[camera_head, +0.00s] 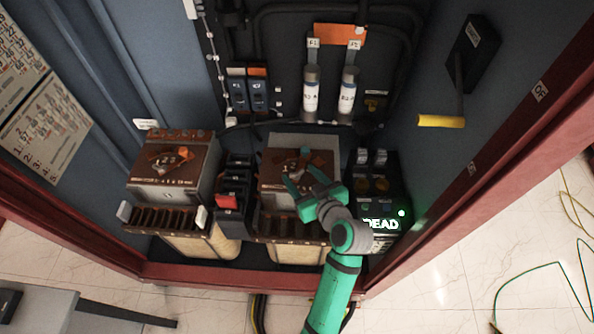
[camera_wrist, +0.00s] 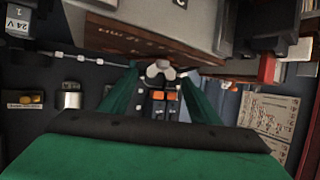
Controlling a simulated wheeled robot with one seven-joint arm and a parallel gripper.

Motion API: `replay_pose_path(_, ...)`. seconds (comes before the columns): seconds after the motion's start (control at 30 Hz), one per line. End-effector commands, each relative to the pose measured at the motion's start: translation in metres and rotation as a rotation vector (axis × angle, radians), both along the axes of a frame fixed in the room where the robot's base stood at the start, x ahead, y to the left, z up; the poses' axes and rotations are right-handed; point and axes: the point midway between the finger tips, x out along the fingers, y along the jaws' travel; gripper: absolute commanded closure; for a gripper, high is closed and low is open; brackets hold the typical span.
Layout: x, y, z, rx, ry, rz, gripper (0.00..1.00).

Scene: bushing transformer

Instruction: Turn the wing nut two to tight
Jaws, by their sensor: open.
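My gripper (camera_head: 301,178) is over the brown top of the right transformer box (camera_head: 270,187) in the head view. Its two teal fingers are open. In the wrist view, a pale grey wing-shaped piece (camera_wrist: 160,70), which looks like a wing nut, sits between and just beyond the fingertips (camera_wrist: 160,80). Whether the fingers touch it I cannot tell. In the head view the fingers and wrist hide much of the right box top, and I cannot make out that wing nut clearly. The left transformer box (camera_head: 150,180) has orange-brown and grey fittings on top.
A black unit (camera_head: 376,190) with a lit DEAD sign (camera_head: 381,225) stands just right of my wrist. A black device with a red part (camera_head: 227,201) stands between the boxes. Fuses (camera_head: 311,95) hang behind. A yellow handle (camera_head: 440,121) juts from the right wall.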

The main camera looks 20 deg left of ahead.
Motion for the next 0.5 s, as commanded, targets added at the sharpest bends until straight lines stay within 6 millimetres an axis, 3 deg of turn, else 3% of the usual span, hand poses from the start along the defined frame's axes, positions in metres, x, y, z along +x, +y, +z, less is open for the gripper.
replay_pose_path(0.2,0.017,0.017,-0.010,0.001,0.000,0.001,0.44)
replay_pose_path(0.5,0.022,0.022,-0.013,0.001,-0.001,0.000,0.44)
